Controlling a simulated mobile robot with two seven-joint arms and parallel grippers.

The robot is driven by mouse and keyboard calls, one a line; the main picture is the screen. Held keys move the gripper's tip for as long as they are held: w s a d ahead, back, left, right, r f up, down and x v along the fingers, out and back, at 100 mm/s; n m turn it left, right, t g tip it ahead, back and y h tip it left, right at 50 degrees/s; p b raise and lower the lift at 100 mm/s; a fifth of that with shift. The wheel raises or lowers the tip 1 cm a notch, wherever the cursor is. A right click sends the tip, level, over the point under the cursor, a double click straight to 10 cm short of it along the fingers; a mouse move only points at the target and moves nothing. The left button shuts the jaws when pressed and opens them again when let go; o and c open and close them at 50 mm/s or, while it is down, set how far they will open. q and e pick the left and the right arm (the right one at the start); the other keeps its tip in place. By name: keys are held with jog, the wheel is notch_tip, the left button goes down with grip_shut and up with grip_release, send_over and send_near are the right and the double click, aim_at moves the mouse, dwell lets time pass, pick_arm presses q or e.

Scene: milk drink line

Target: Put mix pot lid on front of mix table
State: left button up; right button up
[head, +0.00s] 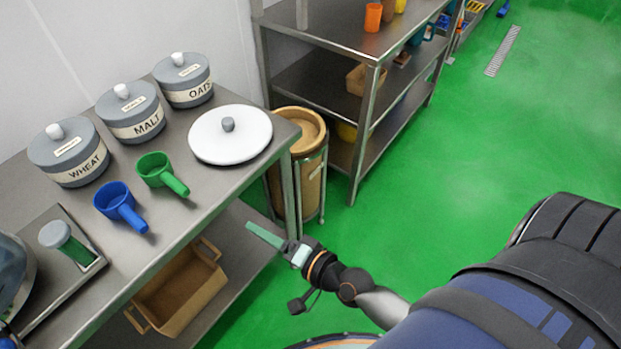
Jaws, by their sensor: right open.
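A white round lid (211,147) with a grey knob, which looks like the mix pot lid, lies flat near the right end of the steel table (205,208). My right gripper (266,236) is open and empty. It shows in front of the table's right end, to the lower right of the lid and apart from it. Its teal finger points up and left. My left gripper is not in view.
Grey canisters marked wheat (68,155), malt (130,112) and oats (184,80) line the wall side. A blue scoop (119,205) and a green scoop (160,172) stand before them. A wooden bin (301,130) stands beyond the table. Green floor (480,150) is clear.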

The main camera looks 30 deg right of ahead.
jog(key=s+d+f+n+g+h, duration=0.3)
jog(key=s+d+f+n+g, duration=0.1)
jog(key=s+f+n, duration=0.6)
notch_tip(320, 180, down, 2)
jog(key=n+g, duration=0.1)
jog(key=n, duration=0.1)
jog(key=shift+s+d+n+g, duration=0.15)
jog(key=shift+s+n+g, duration=0.15)
jog(key=shift+n, duration=0.1)
